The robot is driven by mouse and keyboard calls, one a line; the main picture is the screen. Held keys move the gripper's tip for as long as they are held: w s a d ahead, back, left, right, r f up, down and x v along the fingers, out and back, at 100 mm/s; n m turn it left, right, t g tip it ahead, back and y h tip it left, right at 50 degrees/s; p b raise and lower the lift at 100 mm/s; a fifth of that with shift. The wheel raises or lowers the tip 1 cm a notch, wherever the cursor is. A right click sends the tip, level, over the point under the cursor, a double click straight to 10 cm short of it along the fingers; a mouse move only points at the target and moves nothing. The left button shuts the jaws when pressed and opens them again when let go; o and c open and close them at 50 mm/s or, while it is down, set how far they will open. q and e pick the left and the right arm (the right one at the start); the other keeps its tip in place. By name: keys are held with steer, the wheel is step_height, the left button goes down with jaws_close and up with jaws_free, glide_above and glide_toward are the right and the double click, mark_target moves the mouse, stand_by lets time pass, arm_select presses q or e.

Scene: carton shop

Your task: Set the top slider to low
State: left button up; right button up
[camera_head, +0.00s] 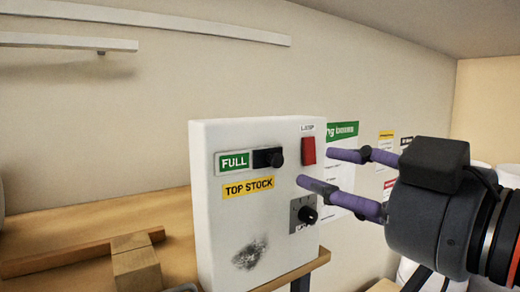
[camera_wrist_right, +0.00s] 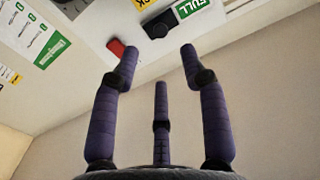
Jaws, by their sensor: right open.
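The slider also shows at the top of the right wrist view (camera_wrist_right: 160,24). My right gripper (camera_head: 317,169) is open and empty, its purple fingers pointing left toward the box, right of the slider and near the red switch. In the wrist view, its fingers (camera_wrist_right: 159,56) are spread below the slider. My left gripper is out of view.
A red rocker switch (camera_head: 308,151) sits right of the slider, and a dial with a black knob (camera_head: 307,215) is below it. A wooden bench (camera_head: 90,222) with wood strips lies left. Posters (camera_head: 343,130) hang on the wall behind.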

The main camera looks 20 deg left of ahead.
mark_target(279, 159)
steer(key=x, duration=0.2)
steer(key=p+x, duration=0.1)
steer(key=x, duration=0.2)
steer(key=p+x, duration=0.1)
steer(key=x, duration=0.1)
steer(key=shift+w+a+r, duration=0.2)
steer(key=shift+a+r, duration=0.05)
steer(key=shift+a, duration=0.05)
steer(key=shift+w+a+p, duration=0.3)
steer(key=shift+a+p, duration=0.1)
steer(key=shift+w+a+f, duration=0.1)
steer(key=shift+w+a, duration=0.2)
steer(key=shift+a, duration=0.05)
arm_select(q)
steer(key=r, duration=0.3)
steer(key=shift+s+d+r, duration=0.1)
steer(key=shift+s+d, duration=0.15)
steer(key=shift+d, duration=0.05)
arm_select(e)
steer(key=shift+s+d, duration=0.1)
steer(key=shift+d, duration=0.05)
jaws_close()
